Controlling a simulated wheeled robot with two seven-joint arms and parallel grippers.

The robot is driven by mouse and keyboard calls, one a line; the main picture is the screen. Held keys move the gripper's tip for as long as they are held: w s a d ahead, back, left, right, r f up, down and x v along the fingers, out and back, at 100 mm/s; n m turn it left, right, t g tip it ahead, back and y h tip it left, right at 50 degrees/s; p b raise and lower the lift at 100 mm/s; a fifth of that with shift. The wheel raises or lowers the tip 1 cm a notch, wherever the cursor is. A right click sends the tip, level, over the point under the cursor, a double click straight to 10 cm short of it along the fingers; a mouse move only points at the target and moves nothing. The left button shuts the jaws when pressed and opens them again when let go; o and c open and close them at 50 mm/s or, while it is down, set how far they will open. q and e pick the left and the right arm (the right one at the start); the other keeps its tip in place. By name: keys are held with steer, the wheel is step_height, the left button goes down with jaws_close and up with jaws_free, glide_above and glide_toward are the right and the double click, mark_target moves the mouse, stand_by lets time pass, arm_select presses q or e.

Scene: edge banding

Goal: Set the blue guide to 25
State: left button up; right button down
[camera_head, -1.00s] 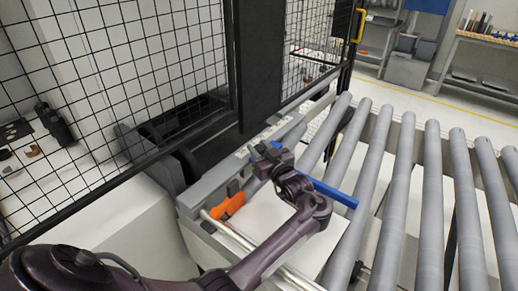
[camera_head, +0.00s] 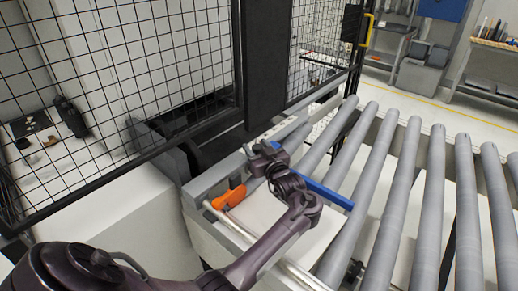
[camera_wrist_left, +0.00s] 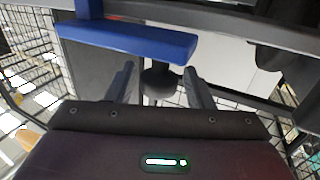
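The blue guide (camera_head: 326,194) is a long bar reaching out to the right from beside my left gripper, over the white panel and rollers in the head view. In the left wrist view the blue guide (camera_wrist_left: 135,40) crosses the top, beyond the fingers. My left gripper (camera_head: 262,152) is at the machine edge by the guide's left end. Its two fingers (camera_wrist_left: 160,88) stand apart in the wrist view. A dark round knob (camera_wrist_left: 160,78) shows between and beyond them; contact cannot be told. The scale reading is not legible. My right gripper is not in view.
An orange piece (camera_head: 229,197) sits on the machine edge near my left forearm. A white panel (camera_head: 262,212) lies below the guide. Grey rollers (camera_head: 392,190) fill the right. A black mesh fence (camera_head: 160,60) and dark post (camera_head: 266,60) stand behind.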

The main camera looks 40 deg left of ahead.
arm_select(q)
steer(key=shift+o, duration=0.3)
steer(key=shift+a, duration=0.1)
steer(key=shift+d, duration=0.2)
steer(key=b+v, duration=0.2)
steer(key=v, duration=0.4)
steer(key=shift+s+d+f, duration=0.1)
steer(key=shift+s+d, duration=0.35)
steer(key=shift+d, duration=0.2)
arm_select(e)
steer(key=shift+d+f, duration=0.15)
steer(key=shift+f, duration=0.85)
